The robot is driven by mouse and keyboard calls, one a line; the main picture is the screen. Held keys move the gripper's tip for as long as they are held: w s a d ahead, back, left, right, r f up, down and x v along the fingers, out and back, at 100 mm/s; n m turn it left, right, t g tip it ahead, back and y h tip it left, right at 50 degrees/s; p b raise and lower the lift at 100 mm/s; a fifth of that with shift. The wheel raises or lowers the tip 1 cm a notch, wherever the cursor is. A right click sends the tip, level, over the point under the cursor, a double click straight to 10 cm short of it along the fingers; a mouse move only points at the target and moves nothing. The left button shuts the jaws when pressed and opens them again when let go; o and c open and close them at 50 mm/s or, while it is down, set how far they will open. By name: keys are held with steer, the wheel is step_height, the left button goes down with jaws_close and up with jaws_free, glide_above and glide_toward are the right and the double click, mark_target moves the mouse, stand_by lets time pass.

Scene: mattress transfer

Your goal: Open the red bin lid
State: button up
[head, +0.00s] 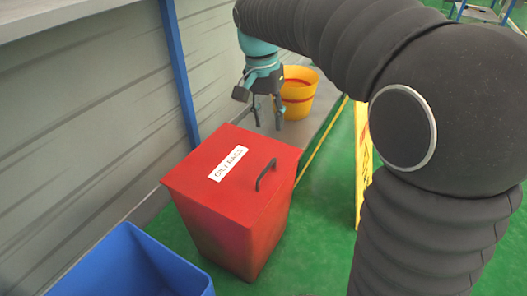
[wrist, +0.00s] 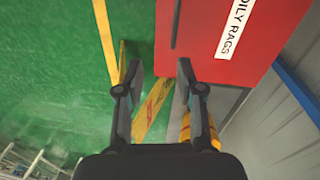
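The red bin (head: 232,205) stands on the green floor with its red lid (head: 205,170) shut. The lid has a white label reading "OILY RAGS" and a dark handle (head: 265,174) near its right edge. My gripper (head: 268,124) hangs beyond the lid's far edge, pointing down, apart from the handle. Its fingers (wrist: 157,75) are spread wide with nothing between them.
A blue bin (head: 130,262) stands open at the lower left. A yellow bucket (head: 300,92) is behind my gripper. A grey wall (head: 80,110) with a blue post (head: 180,70) runs along the left. A yellow sign (head: 363,150) stands right of the bin. Green floor between them is clear.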

steer(key=shift+m+g, duration=0.4)
steer(key=shift+m, duration=0.1)
steer(key=f+b, duration=0.1)
steer(key=f, duration=0.4)
steer(key=w+f+b, duration=0.1)
steer(key=f, duration=0.4)
steer(key=f+b, duration=0.1)
steer(key=f, duration=0.5)
steer(key=shift+w+a+b, duration=0.3)
steer(key=shift+w+b, duration=0.05)
jaws_close()
